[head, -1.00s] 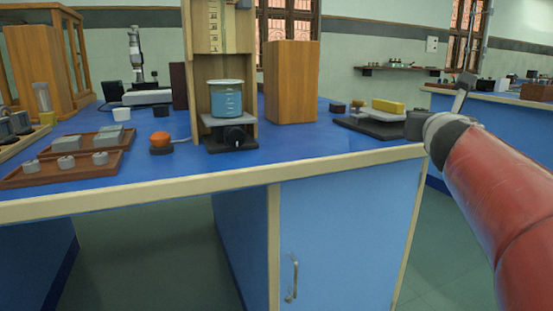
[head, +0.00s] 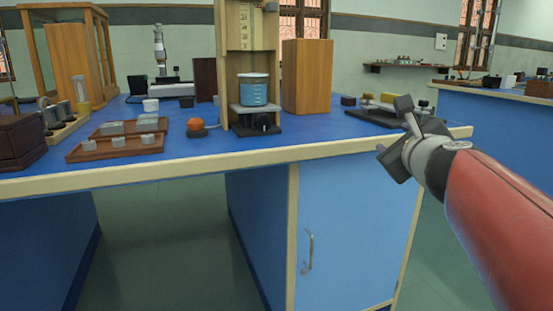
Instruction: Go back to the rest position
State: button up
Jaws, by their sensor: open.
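My red arm comes in from the right edge in the head view and ends in my dark grey gripper (head: 392,138). The gripper is open, and I see nothing held in it. It is in front of the right end of the blue bench (head: 300,128), close to its front edge. Behind it, a yellow block on a dark base (head: 378,112) is partly hidden.
A wooden stand (head: 230,68) holds a beaker of blue liquid (head: 259,90) on a small platform. An orange-topped button (head: 197,126), trays with grey weights (head: 116,147) and a dark wooden box (head: 18,140) lie left. Open floor (head: 180,245) shows below. Another bench (head: 490,100) stands at right.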

jog(key=s+a+f+n+g+y, duration=0.45)
jog(key=s+a+f+n, duration=0.55)
jog(key=f+n, duration=0.4)
jog(key=s+d+f+n+g+h, duration=0.25)
jog(key=s+f+n+g, duration=0.45)
jog(key=s+f+n, duration=0.65)
notch_tip(320, 180, up, 13)
jog(key=h+p, duration=0.1)
jog(key=p, duration=1.1)
jog(key=shift+s+n+p, duration=0.25)
jog(key=shift+n+p, duration=0.1)
jog(key=shift+p, duration=0.05)
